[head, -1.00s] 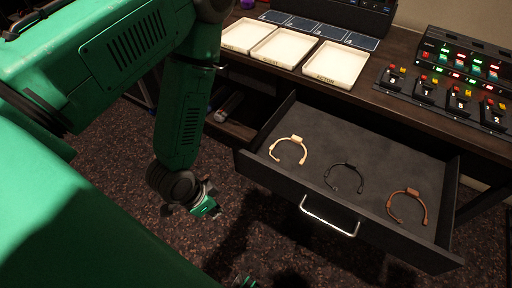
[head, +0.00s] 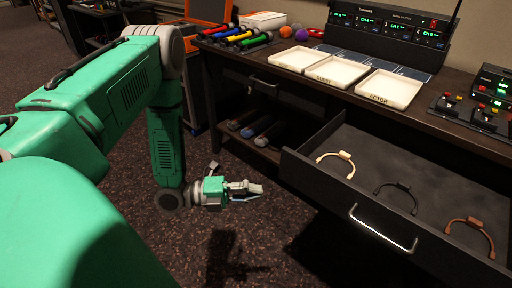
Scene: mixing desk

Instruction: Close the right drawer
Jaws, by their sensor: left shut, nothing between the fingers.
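The right drawer (head: 335,208) is pulled out of the desk, at the right of the head view. It has a dark front with a silver bar handle (head: 382,230). A cream headband-like piece (head: 335,160), a black one (head: 397,192) and a brown one (head: 470,230) lie inside. Its right end is cut off by the picture edge. My left gripper (head: 248,190) is shut and empty, in front of the desk and to the left of the drawer front, apart from it. Its fingers point right. My right gripper is not in view.
The desk top (head: 425,118) carries cream trays (head: 332,70), a mixer with lit buttons (head: 475,112) and a rack of radio units (head: 388,30). Left of the open drawer are another drawer handle (head: 263,84) and a shelf with dark rolls (head: 252,128). Open carpet (head: 270,235) lies in front.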

